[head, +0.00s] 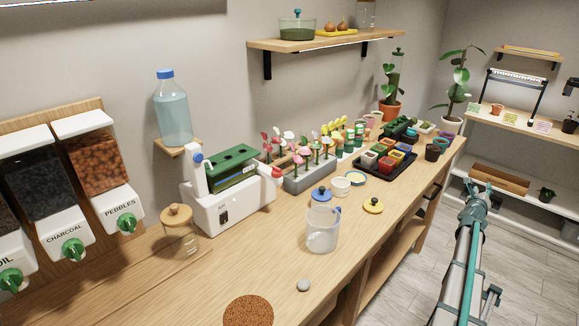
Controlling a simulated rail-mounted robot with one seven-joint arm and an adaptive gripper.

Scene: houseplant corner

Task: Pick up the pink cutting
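Several small cuttings with pink, red and whitish heads stand upright in a grey holder (309,183) on the wooden counter, in the head view. A pink cutting (304,151) shows near the front of this group. Other heads close by are also pinkish, and I cannot tell them apart surely at this size. The lower stems are partly hidden by one another and by the holder. My gripper (478,187) is at the right, beyond the counter's front edge and well apart from the cuttings. Its fingers are too small to tell whether they are open.
A white machine with a green top (230,188) stands left of the holder. A clear jug (323,229), a yellow lid (373,205) and a black tray of coloured pots (387,163) stand nearby. A wall shelf (310,44) hangs above. The counter's front middle is mostly clear.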

